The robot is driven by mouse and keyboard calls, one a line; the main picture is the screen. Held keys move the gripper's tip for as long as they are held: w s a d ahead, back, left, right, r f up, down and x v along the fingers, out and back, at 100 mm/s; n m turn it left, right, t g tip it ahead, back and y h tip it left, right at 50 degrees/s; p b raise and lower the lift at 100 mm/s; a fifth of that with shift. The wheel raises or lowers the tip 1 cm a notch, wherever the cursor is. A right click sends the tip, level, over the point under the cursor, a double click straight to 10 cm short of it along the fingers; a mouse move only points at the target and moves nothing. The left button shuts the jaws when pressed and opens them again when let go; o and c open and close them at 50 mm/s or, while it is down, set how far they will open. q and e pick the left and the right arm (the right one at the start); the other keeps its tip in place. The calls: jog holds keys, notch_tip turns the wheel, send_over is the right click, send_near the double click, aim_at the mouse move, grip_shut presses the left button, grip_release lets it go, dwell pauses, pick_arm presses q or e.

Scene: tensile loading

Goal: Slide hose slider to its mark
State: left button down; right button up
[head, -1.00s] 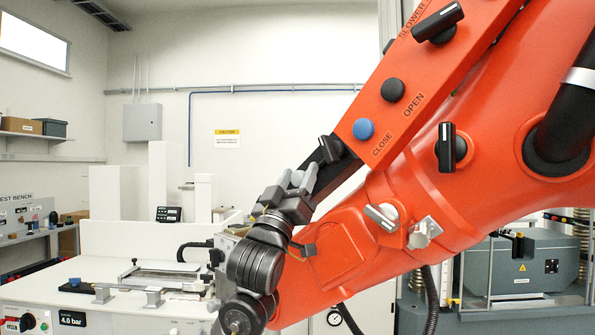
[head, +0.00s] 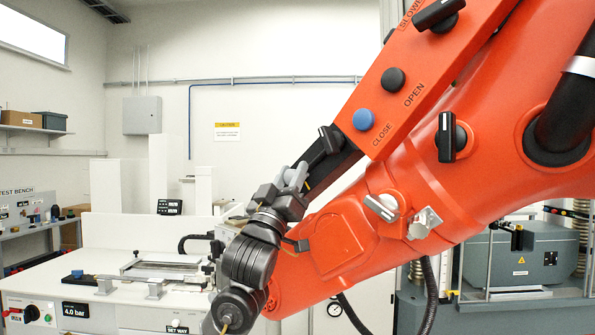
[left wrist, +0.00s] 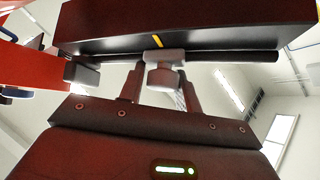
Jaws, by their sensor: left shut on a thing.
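A light grey slider (left wrist: 164,72) sits on a dark rod (left wrist: 225,57) under a black block (left wrist: 240,38) in the left wrist view. My left gripper (left wrist: 161,78) is shut on the slider, one finger on each side. A yellow mark (left wrist: 157,41) on the block is beside the slider, slightly left of its middle. In the head view, my left gripper (head: 290,180) is at the lower end of the black block (head: 335,168) on the orange machine arm (head: 340,235). The slider is mostly hidden by my fingers there. My right gripper is not in view.
The orange arm carries a blue button (head: 364,119), a black button (head: 392,80) and several black knobs close by. A white bench (head: 100,310) with a fixture stands lower left. A grey-blue machine (head: 525,262) stands at the right.

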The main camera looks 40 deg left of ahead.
pick_arm(q)
jog(key=shift+a+f, duration=0.1)
jog(key=shift+a, duration=0.15)
jog(key=c, duration=1.1)
grip_release()
jog(key=shift+d, duration=0.15)
jog(key=shift+s+f+b, duration=0.25)
jog(key=shift+f+b, duration=0.05)
jog(key=shift+f, duration=0.05)
jog(key=b+v, duration=0.4)
jog(key=v, duration=0.6)
jog(key=shift+b, duration=0.4)
jog(key=shift+o, duration=0.2)
jog(key=shift+r, duration=0.1)
